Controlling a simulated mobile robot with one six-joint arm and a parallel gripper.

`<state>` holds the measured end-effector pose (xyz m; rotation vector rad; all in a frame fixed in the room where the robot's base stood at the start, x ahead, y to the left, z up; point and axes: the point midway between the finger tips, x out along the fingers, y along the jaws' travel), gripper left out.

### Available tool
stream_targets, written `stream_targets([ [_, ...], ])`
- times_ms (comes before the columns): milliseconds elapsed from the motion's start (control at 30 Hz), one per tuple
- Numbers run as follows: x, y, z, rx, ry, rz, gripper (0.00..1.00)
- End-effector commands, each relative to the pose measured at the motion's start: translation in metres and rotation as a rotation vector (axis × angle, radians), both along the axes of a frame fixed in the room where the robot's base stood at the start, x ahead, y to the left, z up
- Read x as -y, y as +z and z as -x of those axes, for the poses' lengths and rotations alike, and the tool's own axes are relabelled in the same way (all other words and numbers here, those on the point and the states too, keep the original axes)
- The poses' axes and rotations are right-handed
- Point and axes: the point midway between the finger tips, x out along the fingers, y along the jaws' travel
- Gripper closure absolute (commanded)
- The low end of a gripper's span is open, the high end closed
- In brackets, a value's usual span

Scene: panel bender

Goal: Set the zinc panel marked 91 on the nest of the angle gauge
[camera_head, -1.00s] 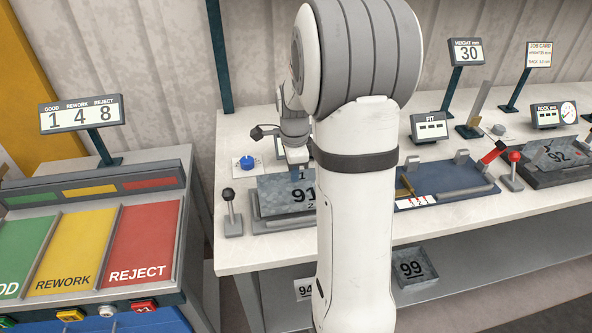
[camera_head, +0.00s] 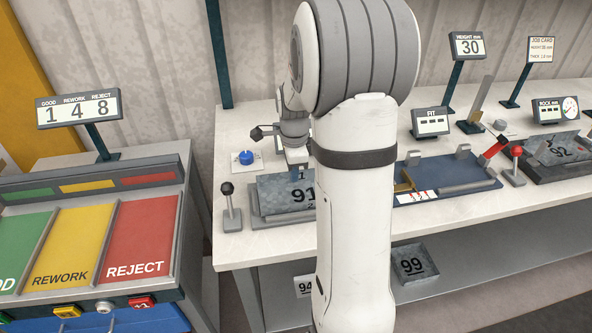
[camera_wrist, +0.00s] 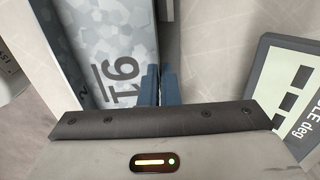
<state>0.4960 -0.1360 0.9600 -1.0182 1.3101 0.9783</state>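The grey zinc panel marked 91 (camera_head: 275,190) is at the left station on the bench, at the angle gauge's nest (camera_head: 262,218). Its base shows below the panel; whether the panel rests fully on it I cannot tell. The panel also shows in the wrist view (camera_wrist: 112,45), its number sideways. My gripper (camera_head: 298,173) is at the panel's back edge. In the wrist view its blue fingers (camera_wrist: 159,85) are close together and appear shut on the panel's upstanding edge. The gauge's display (camera_wrist: 294,90) is partly visible there. My arm hides the panel's right end.
A black-knobbed lever (camera_head: 229,205) stands left of the nest, a blue button (camera_head: 246,157) behind it. The fit fixture (camera_head: 450,182) and panel 92 (camera_head: 560,150) are to the right. Panel 99 (camera_head: 414,265) lies on the lower shelf. Sorting bins (camera_head: 140,240) stand at the left.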

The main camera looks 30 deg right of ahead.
Motion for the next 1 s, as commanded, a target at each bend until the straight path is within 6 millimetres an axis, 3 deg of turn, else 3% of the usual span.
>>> stream_targets([
  [333,0.000,-0.001,0.000,0.001,0.000,0.000,1.00],
  [633,0.000,-0.001,0.000,0.001,0.001,0.000,0.73],
  [867,0.000,-0.001,0.000,0.000,0.001,0.000,0.72],
  [1000,0.000,0.009,0.000,0.004,0.000,0.001,0.72],
])
